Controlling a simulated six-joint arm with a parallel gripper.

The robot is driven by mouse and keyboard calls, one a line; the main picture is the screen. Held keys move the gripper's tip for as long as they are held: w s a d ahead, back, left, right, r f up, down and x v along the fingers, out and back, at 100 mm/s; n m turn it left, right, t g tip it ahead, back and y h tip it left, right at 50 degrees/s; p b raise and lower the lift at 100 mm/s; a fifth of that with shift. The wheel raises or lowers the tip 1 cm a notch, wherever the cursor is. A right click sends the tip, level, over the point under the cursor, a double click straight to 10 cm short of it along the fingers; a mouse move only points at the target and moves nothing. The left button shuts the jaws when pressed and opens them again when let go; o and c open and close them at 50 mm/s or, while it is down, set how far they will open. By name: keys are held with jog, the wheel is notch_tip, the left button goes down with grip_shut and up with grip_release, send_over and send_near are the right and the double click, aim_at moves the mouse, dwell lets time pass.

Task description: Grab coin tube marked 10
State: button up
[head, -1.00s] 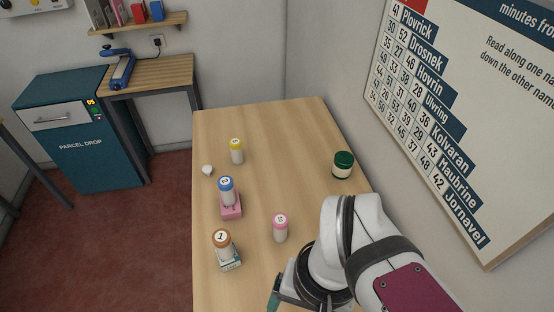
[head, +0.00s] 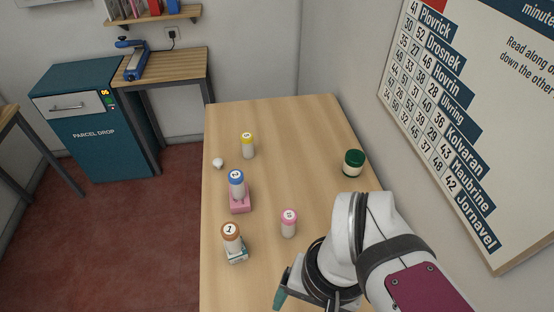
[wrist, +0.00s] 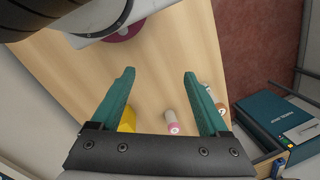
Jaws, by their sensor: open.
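Several coin tubes with coloured caps stand on the wooden counter (head: 290,130). The pink-capped tube (head: 289,223) stands upright at the right; its cap mark is too small to read surely. The brown-capped tube (head: 232,238) reads 1, the blue-capped tube (head: 237,186) reads 2, and the mark on the yellow-capped tube (head: 248,146) looks like 5. My gripper (wrist: 158,75) is open with nothing held between its teal fingers. In the wrist view the pink-capped tube (wrist: 171,122) shows between the fingers, beyond the gripper's crossbar. In the head view my arm hides most of the gripper.
A green jar (head: 353,163) stands right, a small white object (head: 218,163) left. A yellow thing (wrist: 127,118) shows by one finger. The counter's far end is clear.

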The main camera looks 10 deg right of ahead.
jog(key=shift+o, duration=0.5)
